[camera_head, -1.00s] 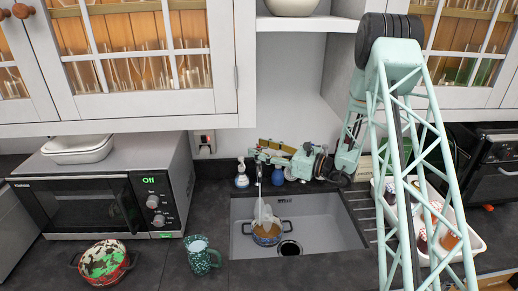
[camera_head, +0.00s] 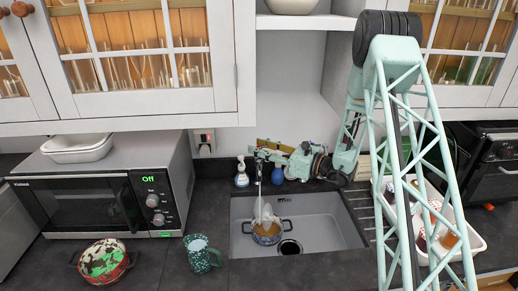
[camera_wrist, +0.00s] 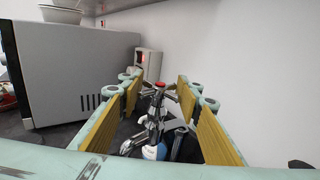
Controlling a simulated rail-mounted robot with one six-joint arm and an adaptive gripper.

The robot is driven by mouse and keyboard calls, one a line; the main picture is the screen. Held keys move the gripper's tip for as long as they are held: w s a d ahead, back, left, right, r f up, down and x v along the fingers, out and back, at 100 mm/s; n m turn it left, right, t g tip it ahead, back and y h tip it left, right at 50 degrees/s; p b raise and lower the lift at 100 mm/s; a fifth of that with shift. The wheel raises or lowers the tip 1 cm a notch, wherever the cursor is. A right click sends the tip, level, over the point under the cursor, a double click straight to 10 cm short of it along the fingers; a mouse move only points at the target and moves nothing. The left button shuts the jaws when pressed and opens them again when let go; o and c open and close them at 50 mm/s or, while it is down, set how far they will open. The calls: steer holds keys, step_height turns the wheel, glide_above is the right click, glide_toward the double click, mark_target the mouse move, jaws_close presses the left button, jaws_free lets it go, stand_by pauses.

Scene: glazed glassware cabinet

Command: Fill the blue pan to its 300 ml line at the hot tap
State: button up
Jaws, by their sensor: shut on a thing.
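The blue pan (camera_head: 266,239) sits upright in the sink under the tap, with a handle on each side and a brownish inside. A pale, whitish plume stands over it, below the tap spout (camera_head: 259,177). The water level and 300 ml line cannot be made out. My gripper (camera_head: 262,150) is at the top of the tap, behind the sink. In the wrist view, my gripper (camera_wrist: 158,88) has its wood-coloured pads either side of the red-topped tap handle (camera_wrist: 160,86) and is shut on it. The tap body (camera_wrist: 153,125) shows below.
The sink (camera_head: 325,220) has a dark drain right of the pan. A soap bottle (camera_head: 242,175) and blue bottle (camera_head: 277,174) flank the tap. A green mug (camera_head: 202,256), red patterned pot (camera_head: 103,262) and microwave (camera_head: 110,195) stand left. A white rack (camera_head: 470,245) stands right.

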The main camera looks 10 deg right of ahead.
steer(key=shift+o, duration=0.3)
steer(key=shift+m+t+h+b, duration=1.5)
steer(key=shift+h+b, duration=0.3)
steer(key=shift+b, duration=0.05)
steer(key=o, duration=0.7)
steer(key=shift+o, duration=0.2)
steer(key=v, duration=1.2)
